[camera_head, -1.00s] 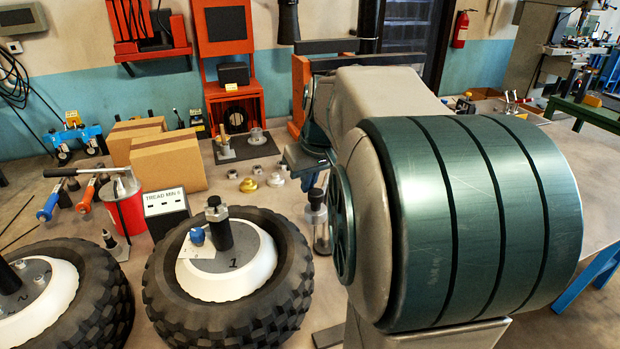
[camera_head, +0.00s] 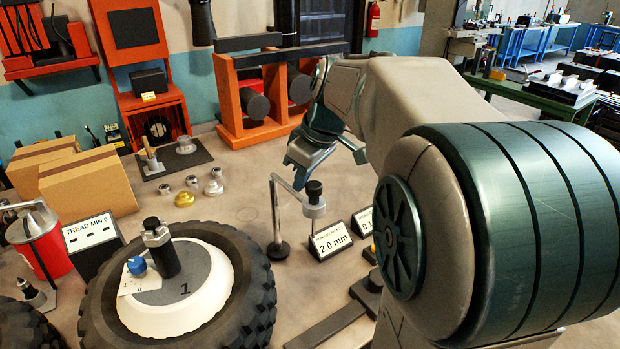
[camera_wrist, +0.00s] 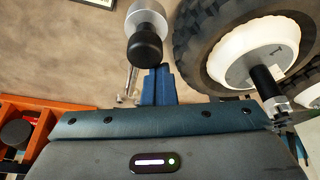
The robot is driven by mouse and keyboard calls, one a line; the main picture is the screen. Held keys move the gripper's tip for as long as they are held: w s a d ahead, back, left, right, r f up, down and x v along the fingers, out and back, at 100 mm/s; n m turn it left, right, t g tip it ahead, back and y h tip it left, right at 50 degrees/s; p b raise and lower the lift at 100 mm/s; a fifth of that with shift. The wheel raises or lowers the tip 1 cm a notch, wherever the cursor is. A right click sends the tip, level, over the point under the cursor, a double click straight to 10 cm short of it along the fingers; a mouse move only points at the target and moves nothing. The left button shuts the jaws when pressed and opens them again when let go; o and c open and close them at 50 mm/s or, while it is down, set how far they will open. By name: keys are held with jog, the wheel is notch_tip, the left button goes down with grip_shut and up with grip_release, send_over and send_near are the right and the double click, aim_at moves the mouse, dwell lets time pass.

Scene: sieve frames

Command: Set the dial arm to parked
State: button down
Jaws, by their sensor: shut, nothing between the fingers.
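The dial arm (camera_head: 289,190) is a thin grey bar on a slim post with a dark round base (camera_head: 278,250). It reaches from the post top toward the right and front. A silver head with a black knob (camera_head: 314,192) sits at its outer end. My gripper (camera_head: 298,165) is above and behind the arm, apart from it. In the wrist view, the blue fingers (camera_wrist: 157,86) are shut and empty. The black knob (camera_wrist: 145,48) and silver head (camera_wrist: 147,14) appear just beyond them. The gap between fingers and knob is hard to judge.
An orange frame (camera_head: 235,105) stands behind my gripper. Cardboard boxes (camera_head: 90,185) and small metal parts (camera_head: 190,190) are at left.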

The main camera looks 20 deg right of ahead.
jog(key=shift+d, duration=0.4)
jog(key=shift+a, duration=0.1)
jog(key=w+a, duration=0.1)
jog(key=a, duration=0.3)
notch_tip(320, 180, up, 10)
jog(key=d, duration=0.2)
jog(key=shift+s+d+f, duration=0.25)
jog(key=shift+s+d, duration=0.1)
jog(key=shift+d, duration=0.05)
jog(key=shift+f, duration=0.1)
jog(key=s+a+f+m+h, duration=0.1)
jog(key=s+a+f+m, duration=0.1)
jog(key=s+f, duration=0.6)
jog(key=s+a+f+m+h, duration=0.1)
jog(key=s+a+f+m, duration=0.2)
jog(key=s+f+m, duration=0.2)
jog(key=s+f, duration=0.3)
jog(key=f, duration=0.3)
jog(key=shift+s+f, duration=0.2)
jog(key=shift+f, duration=0.2)
